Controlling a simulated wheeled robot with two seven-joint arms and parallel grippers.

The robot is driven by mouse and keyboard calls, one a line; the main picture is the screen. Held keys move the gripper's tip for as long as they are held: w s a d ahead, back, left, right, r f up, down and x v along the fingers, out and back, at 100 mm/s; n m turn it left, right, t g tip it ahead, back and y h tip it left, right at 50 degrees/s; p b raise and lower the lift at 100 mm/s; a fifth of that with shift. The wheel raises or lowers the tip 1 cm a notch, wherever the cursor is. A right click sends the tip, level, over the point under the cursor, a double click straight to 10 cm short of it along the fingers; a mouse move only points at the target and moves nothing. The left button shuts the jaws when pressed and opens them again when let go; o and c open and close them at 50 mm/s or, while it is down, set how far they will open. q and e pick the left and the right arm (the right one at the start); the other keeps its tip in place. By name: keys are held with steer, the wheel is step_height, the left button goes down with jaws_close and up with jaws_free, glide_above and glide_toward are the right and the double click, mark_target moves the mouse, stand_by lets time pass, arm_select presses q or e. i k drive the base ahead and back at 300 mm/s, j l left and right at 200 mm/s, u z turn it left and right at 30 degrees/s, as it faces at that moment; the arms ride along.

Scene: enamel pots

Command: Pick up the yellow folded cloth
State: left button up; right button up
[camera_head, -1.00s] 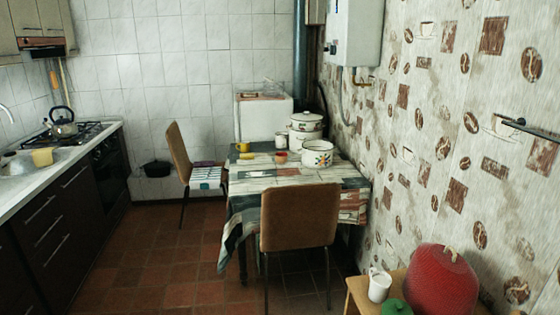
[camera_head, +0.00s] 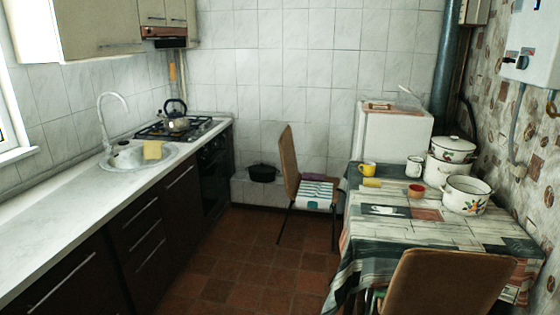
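A yellow folded cloth (camera_head: 153,150) hangs over the front rim of the round sink (camera_head: 128,158) in the left counter. A second small, flat yellow item (camera_head: 372,183) lies on the dining table beside a yellow mug (camera_head: 368,169); I cannot tell whether it is a cloth or a sponge. Neither of my grippers is in view.
The counter (camera_head: 60,205) runs along the left wall, with a stove and kettle (camera_head: 175,118) beyond the sink. A chair (camera_head: 290,175) stands left of the dining table (camera_head: 420,240), which holds enamel pots (camera_head: 467,195). The tiled floor (camera_head: 235,250) between counter and table is clear.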

mark_target(368, 182)
steer(key=i, duration=1.4)
steer(key=i+j+z, duration=0.15)
steer(key=i+z, duration=0.25)
steer(key=i+j+z, duration=0.55)
steer(key=z, duration=0.25)
steer(key=i+j+z, duration=0.35)
steer(key=j+z, duration=0.15)
steer(key=z, duration=0.25)
steer(key=i+j+z, duration=0.15)
steer(key=j+z, duration=0.2)
steer(key=i+j+z, duration=0.1)
steer(key=j+z, duration=0.35)
steer(key=j, duration=0.4)
